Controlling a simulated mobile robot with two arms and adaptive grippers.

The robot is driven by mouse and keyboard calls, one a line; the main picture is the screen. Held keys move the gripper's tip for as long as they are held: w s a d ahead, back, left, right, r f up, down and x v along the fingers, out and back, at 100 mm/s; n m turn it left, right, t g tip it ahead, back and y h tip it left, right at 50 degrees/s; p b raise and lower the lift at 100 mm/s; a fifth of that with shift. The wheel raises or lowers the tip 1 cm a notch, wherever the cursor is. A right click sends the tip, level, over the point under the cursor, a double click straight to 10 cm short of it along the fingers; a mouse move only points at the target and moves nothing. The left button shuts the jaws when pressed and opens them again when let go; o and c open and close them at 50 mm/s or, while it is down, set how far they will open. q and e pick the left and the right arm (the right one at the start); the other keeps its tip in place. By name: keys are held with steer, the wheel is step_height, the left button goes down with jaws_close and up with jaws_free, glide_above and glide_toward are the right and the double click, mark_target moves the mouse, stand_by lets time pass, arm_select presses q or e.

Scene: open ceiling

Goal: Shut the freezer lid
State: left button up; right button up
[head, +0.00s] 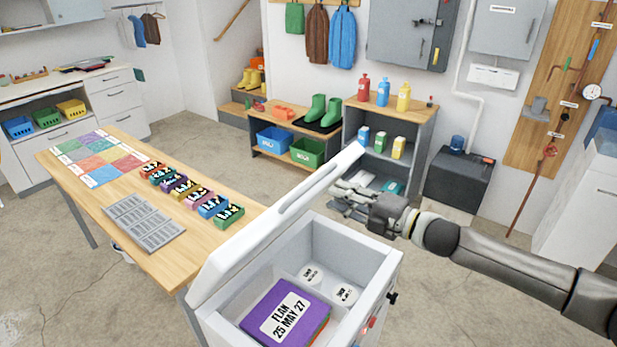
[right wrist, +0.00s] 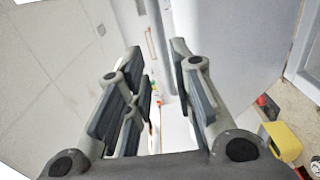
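The white freezer (head: 378,262) is a chest at the bottom centre of the head view. Its lid (head: 285,210) stands raised and tilted on the chest's left side, with a long recess along it. My right gripper (head: 343,197) is beside the lid's far upper end, above the chest's far side. In the right wrist view its fingers (right wrist: 158,55) are apart with nothing gripped between them. I cannot tell whether it touches the lid. My left gripper is out of view.
A grey shelf (head: 422,125) with bottles stands behind my right gripper. Bare floor lies right of the freezer.

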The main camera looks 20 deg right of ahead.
mark_target(311, 182)
steer(key=p+x, duration=0.1)
steer(key=x, duration=0.4)
steer(key=shift+w+r+p, duration=0.1)
steer(key=shift+w+p, duration=0.2)
steer(key=shift+p, duration=0.1)
steer(key=p+x, duration=0.1)
steer(key=x, duration=0.2)
steer(key=shift+a, duration=0.1)
steer(key=shift+w+a+f, duration=0.1)
steer(key=shift+w+f, duration=0.05)
steer(key=shift+f, duration=0.1)
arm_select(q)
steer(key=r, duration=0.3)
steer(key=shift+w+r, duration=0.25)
arm_select(e)
jaws_close()
